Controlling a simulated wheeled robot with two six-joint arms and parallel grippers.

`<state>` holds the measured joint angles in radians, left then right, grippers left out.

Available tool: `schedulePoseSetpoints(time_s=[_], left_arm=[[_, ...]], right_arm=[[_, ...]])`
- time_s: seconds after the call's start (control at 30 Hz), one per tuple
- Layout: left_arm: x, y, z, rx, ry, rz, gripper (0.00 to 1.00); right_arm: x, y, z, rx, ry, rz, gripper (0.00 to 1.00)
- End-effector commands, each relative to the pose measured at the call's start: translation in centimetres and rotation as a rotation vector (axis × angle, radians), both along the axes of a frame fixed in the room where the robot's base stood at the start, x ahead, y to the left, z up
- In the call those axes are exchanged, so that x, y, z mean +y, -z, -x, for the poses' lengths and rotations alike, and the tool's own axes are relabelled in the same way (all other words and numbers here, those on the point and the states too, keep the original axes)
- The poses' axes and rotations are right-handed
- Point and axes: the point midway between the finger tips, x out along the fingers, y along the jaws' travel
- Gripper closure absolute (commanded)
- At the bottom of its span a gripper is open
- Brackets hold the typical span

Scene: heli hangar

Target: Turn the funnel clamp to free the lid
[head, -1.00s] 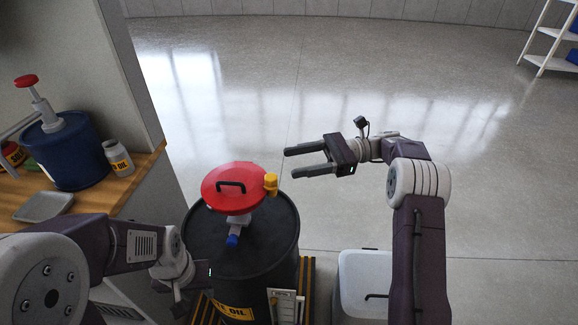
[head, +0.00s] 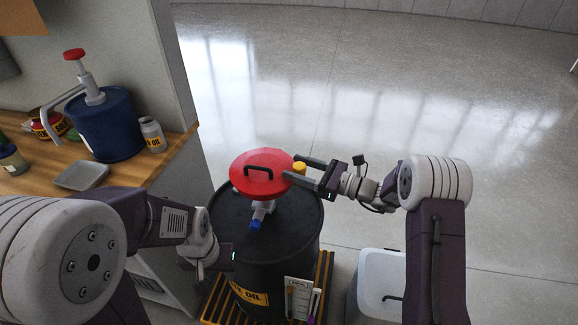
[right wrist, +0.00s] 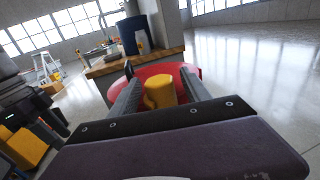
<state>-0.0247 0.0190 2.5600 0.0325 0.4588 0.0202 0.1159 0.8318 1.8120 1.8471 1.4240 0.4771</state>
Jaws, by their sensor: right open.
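The red round funnel lid (head: 258,178) with a black handle (head: 262,168) sits over the black oil drum (head: 225,225). The yellow clamp (head: 299,167) is at the lid's right edge. My right gripper (head: 296,166) is open, its fingers on either side of the clamp. In the right wrist view the clamp (right wrist: 158,93) stands between the two fingers, in front of the red lid (right wrist: 183,71); I cannot tell whether they touch it. My left gripper (head: 218,258) is low at the drum's left side, its fingers mostly hidden.
A wooden counter (head: 135,176) at left holds a blue pump container (head: 108,128), a white oil jar (head: 152,134) and a grey tray (head: 80,176). A blue-tipped spout (head: 256,222) lies below the lid. A white bin (head: 382,275) stands right of the drum. The floor beyond is clear.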

Motion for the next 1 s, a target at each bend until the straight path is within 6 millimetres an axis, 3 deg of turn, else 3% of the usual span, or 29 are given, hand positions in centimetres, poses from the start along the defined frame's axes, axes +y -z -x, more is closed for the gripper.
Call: schedulePoseSetpoints(time_s=[0.2, 0.47, 0.67, 0.87, 1.0], left_arm=[[0.0, 0.2, 0.0, 0.000, 0.000, 0.000, 0.64], [0.0, 0.2, 0.0, 0.000, 0.000, 0.000, 0.64], [0.0, 0.2, 0.0, 0.000, 0.000, 0.000, 0.64], [0.0, 0.0, 0.0, 0.000, 0.000, 0.000, 0.64], [0.0, -0.4, 0.0, 0.000, 0.000, 0.000, 0.64]], right_arm=[[2.4, 0.1, -1.1, 0.000, -0.001, 0.000, 0.44], [2.6, 0.0, -1.2, 0.001, 0.000, 0.000, 0.44], [2.6, 0.0, -1.2, 0.001, 0.000, 0.000, 0.97], [2.7, -0.1, -1.2, -0.004, -0.038, -0.002, 1.00], [2.7, -0.2, -0.9, -0.007, -0.172, -0.002, 1.00]])
